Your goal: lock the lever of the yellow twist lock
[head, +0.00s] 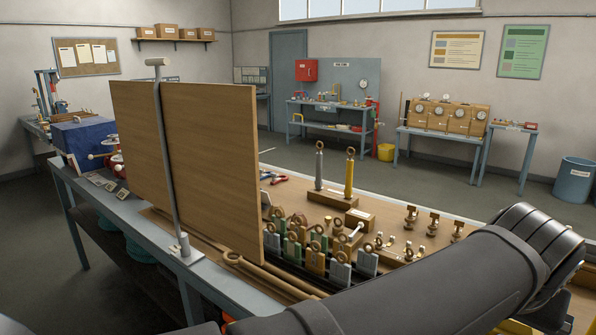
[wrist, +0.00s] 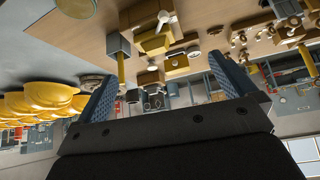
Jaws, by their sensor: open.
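A yellow rod (head: 349,180) with a ring top stands behind the row. I cannot tell for sure which yellow piece is the twist lock. In the wrist view, a yellow block (wrist: 151,42) with a pale lever-like piece (wrist: 162,21) shows beyond the fingers; it may be the lock. My gripper (wrist: 166,72) is open and empty, its blue fingers wide apart, touching nothing that I can make out. The head view does not show the fingers.
A tall wooden panel (head: 208,165) with a grey post (head: 168,150) stands on the bench's left and hides part of it. A grey rod (head: 319,168) stands beside the yellow one. Several brass fittings (head: 410,216) are at the right. Yellow helmets (wrist: 45,95) show in the wrist view.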

